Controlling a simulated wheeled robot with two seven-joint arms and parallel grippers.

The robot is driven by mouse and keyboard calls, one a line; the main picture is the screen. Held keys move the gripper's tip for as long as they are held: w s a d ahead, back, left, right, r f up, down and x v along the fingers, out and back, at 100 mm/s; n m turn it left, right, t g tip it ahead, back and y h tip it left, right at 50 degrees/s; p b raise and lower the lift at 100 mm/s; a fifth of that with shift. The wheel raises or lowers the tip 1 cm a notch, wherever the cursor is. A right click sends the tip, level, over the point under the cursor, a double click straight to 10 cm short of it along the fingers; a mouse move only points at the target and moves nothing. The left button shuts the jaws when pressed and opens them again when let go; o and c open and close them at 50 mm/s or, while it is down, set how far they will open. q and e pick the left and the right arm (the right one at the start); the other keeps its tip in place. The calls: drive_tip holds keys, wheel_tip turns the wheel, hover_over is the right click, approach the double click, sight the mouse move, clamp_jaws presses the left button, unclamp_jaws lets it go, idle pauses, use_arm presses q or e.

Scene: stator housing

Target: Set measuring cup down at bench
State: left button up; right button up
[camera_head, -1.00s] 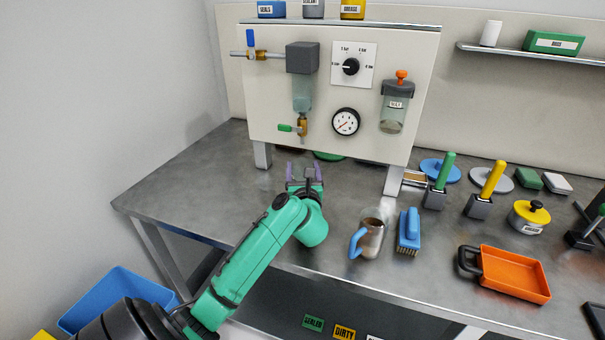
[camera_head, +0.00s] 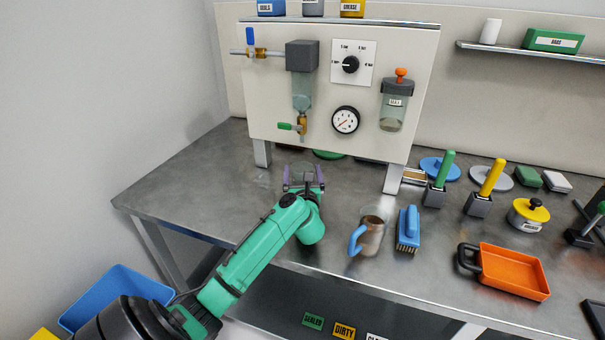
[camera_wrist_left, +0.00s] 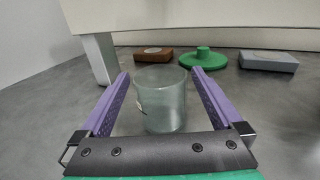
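A clear, see-through cup (camera_wrist_left: 160,100), which I take for the measuring cup, stands upright on the grey metal bench (camera_head: 215,190) in the left wrist view. My left gripper (camera_wrist_left: 163,80) is open, with one purple finger on each side of the cup and a small gap showing on both sides. The cup's lower front is hidden by the gripper's body. In the head view my left gripper (camera_head: 304,176) is low over the bench in front of the panel, and the cup is hard to make out there. My right gripper is not in view.
A panel unit (camera_head: 265,110) on legs stands behind the gripper. A green lidded disc (camera_wrist_left: 203,60) and a brown block (camera_wrist_left: 153,54) lie beneath it. The bench left of the gripper is clear.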

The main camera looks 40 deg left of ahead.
use_arm(q)
drive_tip(key=shift+s+r, duration=0.1)
drive_tip(key=shift+r, duration=0.05)
drive_tip(key=b+v, duration=0.1)
drive_tip(key=v, duration=1.1)
